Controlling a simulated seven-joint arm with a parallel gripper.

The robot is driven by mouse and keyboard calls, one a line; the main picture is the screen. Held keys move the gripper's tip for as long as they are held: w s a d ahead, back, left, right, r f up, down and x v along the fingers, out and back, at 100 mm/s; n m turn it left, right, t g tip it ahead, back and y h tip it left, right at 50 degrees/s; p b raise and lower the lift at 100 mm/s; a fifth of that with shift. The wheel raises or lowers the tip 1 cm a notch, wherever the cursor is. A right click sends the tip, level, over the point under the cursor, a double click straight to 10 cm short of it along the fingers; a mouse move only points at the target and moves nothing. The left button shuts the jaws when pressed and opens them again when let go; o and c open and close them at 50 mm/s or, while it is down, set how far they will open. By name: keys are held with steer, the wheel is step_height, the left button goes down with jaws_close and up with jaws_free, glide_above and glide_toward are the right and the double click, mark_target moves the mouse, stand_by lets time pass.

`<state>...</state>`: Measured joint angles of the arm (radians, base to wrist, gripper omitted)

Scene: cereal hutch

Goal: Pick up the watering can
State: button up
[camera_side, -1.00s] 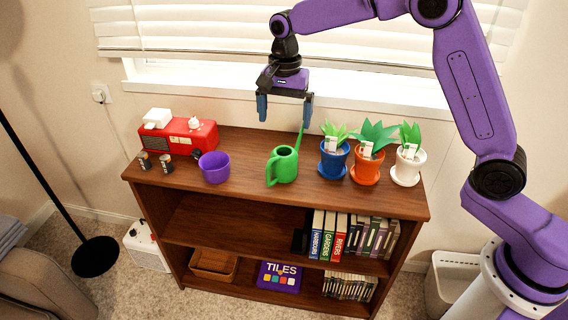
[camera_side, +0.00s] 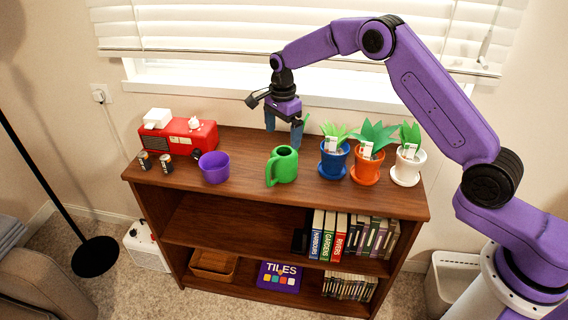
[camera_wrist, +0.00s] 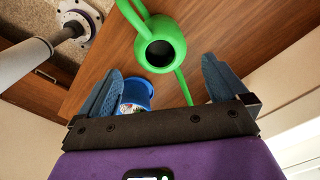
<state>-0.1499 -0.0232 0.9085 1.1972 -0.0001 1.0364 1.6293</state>
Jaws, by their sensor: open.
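The green watering can (camera_side: 284,166) stands upright on the top of the wooden shelf, between the purple pot and the blue potted plant. In the side view its handle is toward the front left and its spout points toward the back right. My gripper (camera_side: 284,131) is open and empty, above and behind the can, with its blue fingers pointing down. In the wrist view the can (camera_wrist: 163,46) lies ahead of my gripper (camera_wrist: 160,88), and its spout reaches back between the two fingers. No contact with the can is clear.
The blue pot (camera_side: 334,160), orange pot (camera_side: 367,166) and white pot (camera_side: 406,169) stand right of the can. The purple pot (camera_side: 214,169), batteries (camera_side: 166,162) and red radio (camera_side: 189,136) stand left. The shelf top (camera_side: 240,193) is bare along its front.

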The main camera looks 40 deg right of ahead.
mark_target(283, 151)
step_height(283, 151, down, 10)
steer(key=shift+d+r, duration=0.1)
steer(key=shift+r, duration=0.05)
stand_by(0.4)
steer(key=c, duration=1.1)
steer(key=shift+r, duration=0.1)
steer(key=shift+r, duration=0.1)
